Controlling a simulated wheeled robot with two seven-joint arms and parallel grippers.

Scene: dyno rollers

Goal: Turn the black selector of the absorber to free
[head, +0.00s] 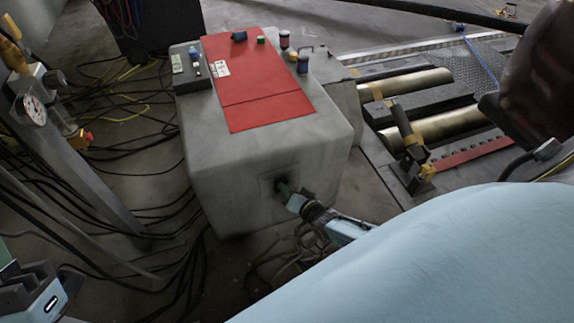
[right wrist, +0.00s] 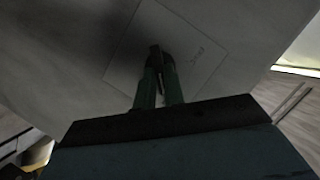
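The absorber (head: 240,165) is a large grey box with a red top panel, in the middle of the head view. Its black selector (right wrist: 155,52) sits on a pale square plate (right wrist: 190,55) on the front face, tilted in the right wrist view. My right gripper (head: 281,187) reaches the front face; its green fingers (right wrist: 159,68) are close together with the selector between them and look shut on it. In the head view the gripper mostly hides the selector. My left gripper (head: 32,290) shows only in part at the lower left; its fingertips are not clear.
Black cables (head: 150,180) lie over the floor left of the absorber. A post with a gauge (head: 34,110) stands at the far left. Brass rollers (head: 440,125) in a metal frame lie to the right. Small coloured knobs (head: 303,63) stand on the absorber's top.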

